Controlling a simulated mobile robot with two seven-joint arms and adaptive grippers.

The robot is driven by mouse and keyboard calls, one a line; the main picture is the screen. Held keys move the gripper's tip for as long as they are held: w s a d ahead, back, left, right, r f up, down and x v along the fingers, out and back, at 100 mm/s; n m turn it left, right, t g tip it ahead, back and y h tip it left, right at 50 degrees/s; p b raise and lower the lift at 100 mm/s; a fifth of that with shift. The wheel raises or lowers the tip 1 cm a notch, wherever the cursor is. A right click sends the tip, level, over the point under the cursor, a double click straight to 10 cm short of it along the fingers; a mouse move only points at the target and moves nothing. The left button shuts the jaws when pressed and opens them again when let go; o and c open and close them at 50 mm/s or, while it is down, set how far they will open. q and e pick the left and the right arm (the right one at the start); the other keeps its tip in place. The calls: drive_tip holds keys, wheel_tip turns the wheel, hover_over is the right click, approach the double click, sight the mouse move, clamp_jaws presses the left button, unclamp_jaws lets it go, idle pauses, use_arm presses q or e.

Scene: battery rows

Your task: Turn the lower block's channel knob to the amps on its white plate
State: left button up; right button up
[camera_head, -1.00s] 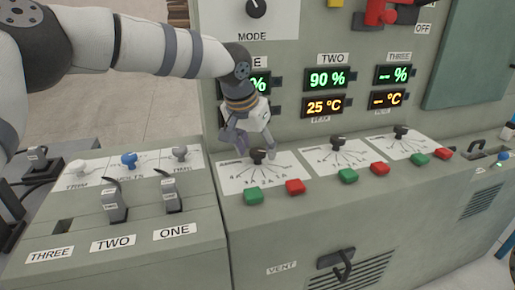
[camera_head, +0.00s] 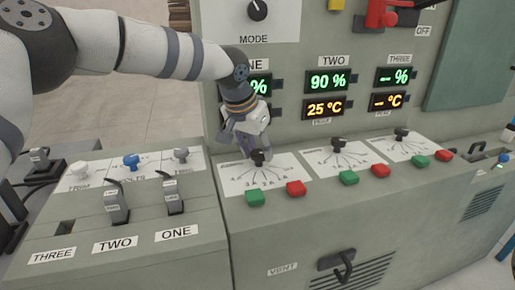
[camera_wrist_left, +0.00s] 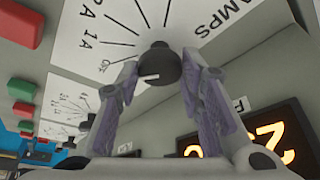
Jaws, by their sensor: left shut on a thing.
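The black channel knob (camera_head: 259,158) stands on the leftmost white dial plate (camera_head: 235,182), below display ONE. Lines fan out from it on the plate to printed amp values. My left gripper (camera_head: 253,149) is shut on this knob from above and behind. In the left wrist view the knob (camera_wrist_left: 160,66) sits between the fingertips, with a white mark on its side. The plate there (camera_wrist_left: 215,22) reads AMPS, 1A and 2A, plus a small mark that looks like OFF. The fingers partly cover the knob in the head view. My right gripper is not in view.
Green (camera_head: 255,199) and red (camera_head: 296,188) buttons sit in front of the plate. Two similar dial plates with knobs (camera_head: 338,145) (camera_head: 401,134) stand to the right. A lower console with levers (camera_head: 116,207) is at left. Lit displays (camera_head: 326,107) hang close behind the gripper.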

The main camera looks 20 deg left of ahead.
use_arm(q)
drive_tip(key=shift+m+h, duration=0.3)
drive_tip(key=shift+m, duration=0.5)
drive_tip(key=m, duration=0.1)
drive_tip(key=m+g, duration=0.1)
drive_tip(key=shift+w+a+f+m+h+b, duration=0.1)
drive_tip(key=shift+a+f+m+h+b, duration=0.05)
drive_tip(key=shift+f+m+h+b, duration=0.2)
drive_tip(key=m+g+h+b, duration=0.1)
drive_tip(key=m, duration=0.2)
drive_tip(key=shift+r+m+g+h+b, duration=0.1)
drive_tip(key=shift+m+g+h+b, duration=0.1)
drive_tip(key=shift+m+b, duration=0.45)
drive_tip(key=shift+r+m+g+h+b, duration=0.1)
drive_tip(key=shift+m+g+b, duration=0.15)
drive_tip(key=shift+m, duration=0.65)
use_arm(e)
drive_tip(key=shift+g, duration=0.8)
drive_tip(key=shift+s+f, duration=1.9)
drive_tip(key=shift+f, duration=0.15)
use_arm(q)
drive_tip(key=o, duration=1.1)
drive_tip(key=shift+r, duration=0.1)
